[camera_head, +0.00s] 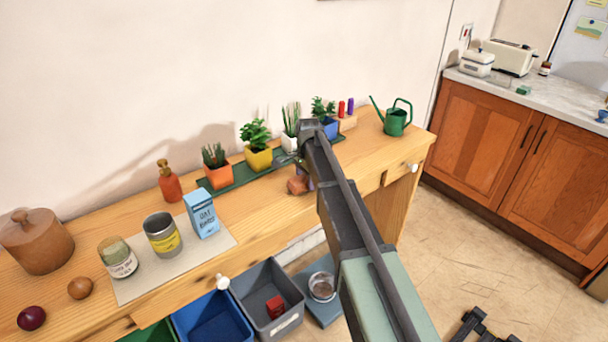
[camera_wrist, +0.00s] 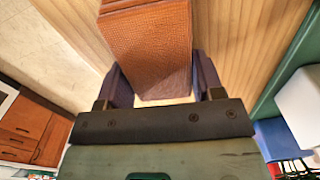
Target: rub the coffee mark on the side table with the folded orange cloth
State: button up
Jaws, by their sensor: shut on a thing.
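The folded orange cloth (camera_wrist: 148,45) is between the two fingers of my gripper (camera_wrist: 162,85) in the wrist view, and the fingers are shut on it. In the head view a small part of the cloth (camera_head: 297,186) shows beside my gripper (camera_head: 304,182), near the front edge of the wooden table (camera_head: 258,213). The table's bare wood (camera_wrist: 235,35) shows beside the cloth in the wrist view. I cannot tell whether the cloth touches the wood. I see no coffee mark in either view; my arm and the cloth hide part of the tabletop.
Potted plants, including a yellow pot (camera_head: 259,159), stand on a green strip behind my gripper. A green watering can (camera_head: 394,119) stands to the right. A blue carton (camera_head: 201,214), jars and a brown pot (camera_head: 37,243) stand left. Open bins (camera_head: 262,279) sit below the front edge.

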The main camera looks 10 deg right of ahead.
jog(key=shift+s+d, duration=0.3)
jog(key=shift+s, duration=0.3)
jog(key=shift+s+d, duration=0.25)
jog(key=shift+s, duration=0.35)
jog(key=shift+s+d, duration=0.3)
jog(key=shift+s, duration=0.3)
jog(key=w+a, duration=0.1)
jog(key=w, duration=0.1)
jog(key=w+a, duration=0.1)
jog(key=w, duration=0.1)
jog(key=w+a, duration=0.1)
jog(key=w, duration=0.1)
jog(key=shift+w, duration=0.3)
jog(key=r+p, duration=0.1)
jog(key=p, duration=0.1)
jog(key=r+p, duration=0.1)
jog(key=r, duration=0.1)
jog(key=shift+w+a+r+p, duration=0.15)
jog(key=shift+w+r+p, duration=0.05)
jog(key=shift+r+p, duration=0.15)
notch_tip(320, 180, up, 4)
jog(key=p, duration=0.3)
jog(key=shift+f+p, duration=0.15)
jog(key=shift+p, duration=0.2)
